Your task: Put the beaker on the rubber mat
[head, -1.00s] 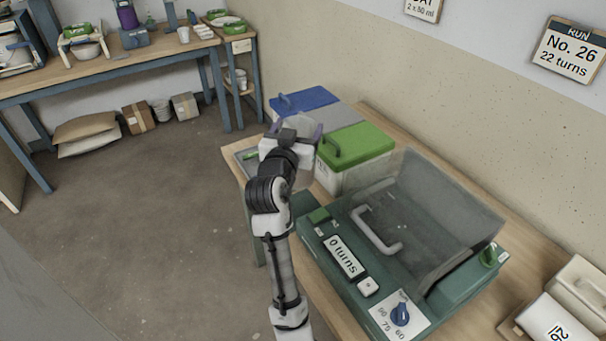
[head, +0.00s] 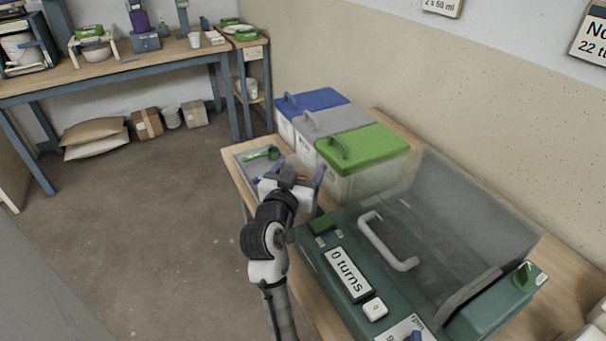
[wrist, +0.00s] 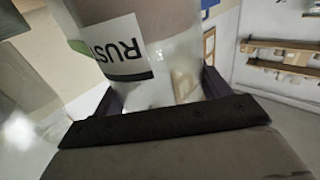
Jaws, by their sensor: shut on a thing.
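My gripper (head: 292,174) is shut on a clear beaker (wrist: 178,75) with a white label that reads "RUS", upside down in the wrist view, and brownish contents. The dark fingers close on both sides of it. In the head view the beaker is hard to make out between the fingers. The gripper is above the near-left part of the right-hand bench, by the grey tray and left of the green-lidded bin. I cannot pick out the rubber mat in either view.
Bins with blue (head: 313,99), grey (head: 335,121) and green (head: 362,148) lids stand along the wall. A shallow grey tray (head: 240,152) holds a green scoop (head: 262,154). A green machine (head: 350,275) reading "0 turns" has a clear cover. Another bench (head: 120,68) stands far left, with open floor before it.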

